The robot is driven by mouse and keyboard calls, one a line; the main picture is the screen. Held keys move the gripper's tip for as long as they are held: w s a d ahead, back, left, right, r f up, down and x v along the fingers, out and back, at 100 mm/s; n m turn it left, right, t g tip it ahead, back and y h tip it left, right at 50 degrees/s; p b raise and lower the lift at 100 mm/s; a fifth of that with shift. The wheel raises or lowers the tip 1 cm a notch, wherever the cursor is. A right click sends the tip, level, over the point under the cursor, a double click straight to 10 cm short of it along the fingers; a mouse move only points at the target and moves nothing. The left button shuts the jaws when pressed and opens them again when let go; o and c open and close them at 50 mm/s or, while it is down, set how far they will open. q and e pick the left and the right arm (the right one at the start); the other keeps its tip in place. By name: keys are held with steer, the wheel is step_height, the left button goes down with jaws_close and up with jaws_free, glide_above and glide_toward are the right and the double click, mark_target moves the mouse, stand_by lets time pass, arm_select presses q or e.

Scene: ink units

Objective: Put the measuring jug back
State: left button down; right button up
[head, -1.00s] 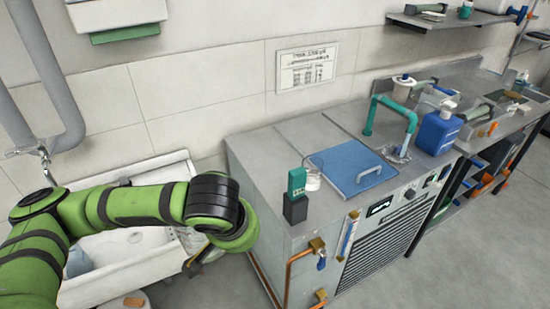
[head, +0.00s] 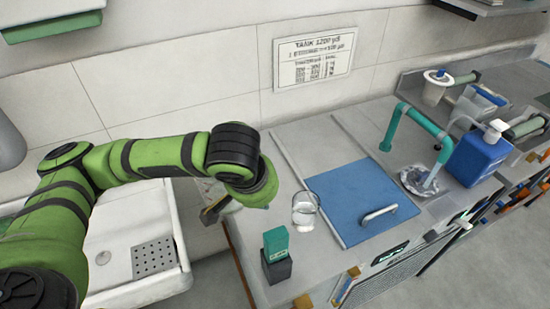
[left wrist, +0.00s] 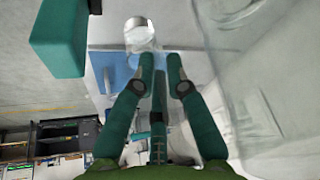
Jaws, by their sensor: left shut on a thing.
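My left gripper (head: 214,208) is mostly hidden behind its own wrist in the head view, near the left edge of the grey counter (head: 292,152). In the left wrist view its two teal fingers (left wrist: 161,66) are close together. A large clear wall, which looks like the measuring jug (left wrist: 262,70), fills the right side of that view, very near the camera. The gripper appears shut on it, though the contact is unclear. A small clear beaker (head: 305,210) stands on the counter left of the blue lid; it also shows in the left wrist view (left wrist: 139,36). My right gripper is out of view.
A green-and-black block (head: 276,255) stands near the counter's front left corner. The blue lid (head: 355,195) has a metal handle. A teal tap (head: 420,125) and blue bottle (head: 478,155) stand to the right. A white sink (head: 105,222) is at the left.

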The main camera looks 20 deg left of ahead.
arm_select(q)
steer(key=w+d+r+m+h, duration=0.2)
steer(key=w+d+m+h, duration=0.1)
steer(key=w+d+m, duration=0.65)
steer(key=shift+n+g, duration=0.4)
steer(key=shift+n, duration=0.45)
steer(key=w+a+f, duration=0.1)
steer(key=a+f, duration=0.3)
steer(key=f, duration=0.1)
steer(key=w+a+f, duration=0.1)
steer(key=a+f, duration=0.3)
steer(key=f, duration=0.1)
steer(key=w+a+f, duration=0.2)
steer(key=a+f, duration=0.2)
steer(key=f, duration=0.1)
steer(key=shift+f, duration=0.25)
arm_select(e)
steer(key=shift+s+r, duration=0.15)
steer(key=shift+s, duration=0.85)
arm_select(q)
steer(key=shift+f, duration=0.1)
